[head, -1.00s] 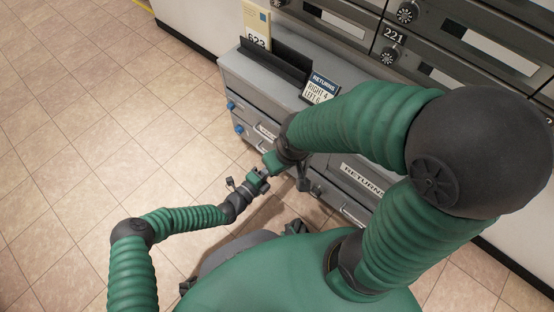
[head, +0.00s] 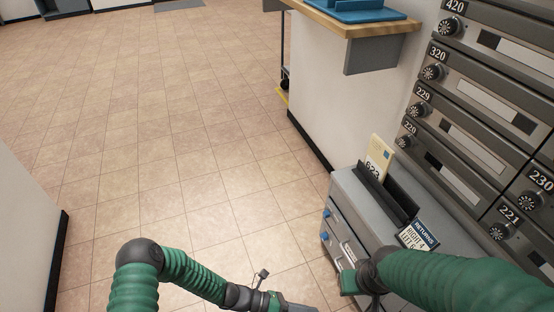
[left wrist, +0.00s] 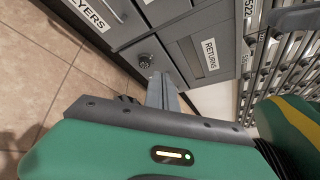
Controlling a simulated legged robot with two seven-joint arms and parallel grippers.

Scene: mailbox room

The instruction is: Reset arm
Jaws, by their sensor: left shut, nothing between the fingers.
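My left arm comes in from the lower left of the head view. Its gripper (head: 274,302) is at the bottom edge, over the floor left of the grey cabinet (head: 347,188). In the left wrist view the left gripper (left wrist: 163,92) has its fingers together and empty, in front of the cabinet's drawer and door fronts. My right arm comes in from the lower right, bent across the cabinet's front. Its wrist and the green hand part of the right gripper (head: 350,284) show, but its fingertips are not clear.
A RETURNS sign (head: 418,235) and a black holder (head: 386,192) with a yellow 623 card (head: 377,158) stand on the cabinet. Numbered mailboxes (head: 470,110) line the right wall. A counter (head: 350,24) stands behind. The tiled floor (head: 170,150) at left is open.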

